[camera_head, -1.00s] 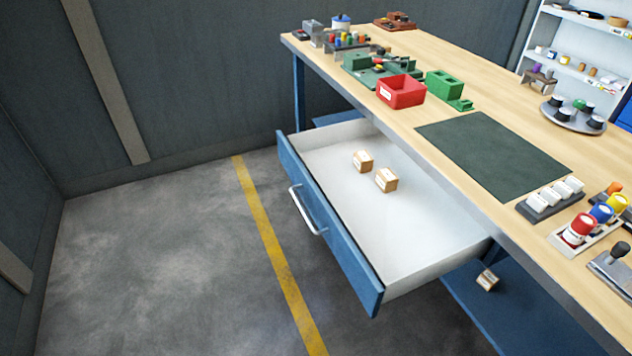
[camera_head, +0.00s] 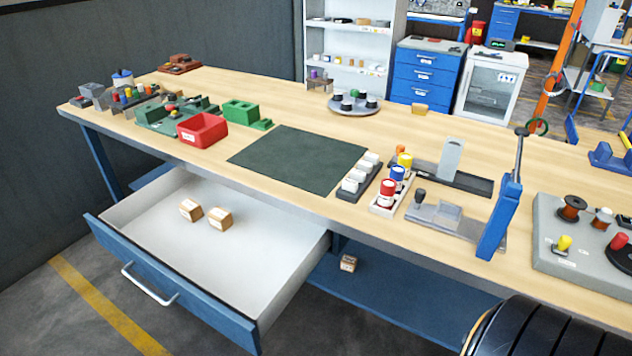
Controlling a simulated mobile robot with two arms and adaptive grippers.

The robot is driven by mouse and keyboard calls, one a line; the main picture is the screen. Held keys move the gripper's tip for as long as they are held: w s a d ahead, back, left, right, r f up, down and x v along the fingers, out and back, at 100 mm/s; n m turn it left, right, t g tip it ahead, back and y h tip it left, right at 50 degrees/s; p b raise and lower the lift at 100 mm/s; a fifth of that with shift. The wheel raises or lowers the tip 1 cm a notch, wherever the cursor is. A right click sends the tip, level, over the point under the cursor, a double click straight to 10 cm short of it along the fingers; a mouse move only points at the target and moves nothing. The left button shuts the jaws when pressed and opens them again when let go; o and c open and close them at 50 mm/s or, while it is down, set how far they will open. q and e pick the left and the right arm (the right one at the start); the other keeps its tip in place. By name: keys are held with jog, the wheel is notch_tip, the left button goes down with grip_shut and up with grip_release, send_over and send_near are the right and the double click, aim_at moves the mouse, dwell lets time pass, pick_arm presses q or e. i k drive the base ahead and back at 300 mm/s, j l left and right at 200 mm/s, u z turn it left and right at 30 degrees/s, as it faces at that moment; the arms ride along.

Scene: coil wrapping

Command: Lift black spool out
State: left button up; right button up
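I cannot pick out one clear black spool. Several small black-topped pieces (camera_head: 371,101) stand on a round grey tray (camera_head: 346,109) at the back of the workbench, and they are too small to tell whether they are spools. A black disc (camera_head: 622,254) is partly cut off at the right edge, on a grey board (camera_head: 562,235). The open drawer (camera_head: 268,262) holds two small cardboard boxes, one on the left (camera_head: 190,210) and one on the right (camera_head: 220,219), and no black spool shows in it. Neither of my grippers is in view.
The drawer juts out from the wooden workbench (camera_head: 300,105). A dark green mat (camera_head: 295,160) lies bare on it. A red bin (camera_head: 202,130), a rack of white pieces (camera_head: 358,178), coloured jars (camera_head: 387,194) and a tall blue lever fixture (camera_head: 502,215) stand around it. Another small box (camera_head: 348,263) sits below.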

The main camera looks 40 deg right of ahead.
aim_at(570, 212)
jog(key=z, duration=2.75)
jog(key=i+l, duration=0.1)
jog(key=l, duration=0.2)
jog(key=i+l, duration=0.1)
jog(key=l, duration=0.2)
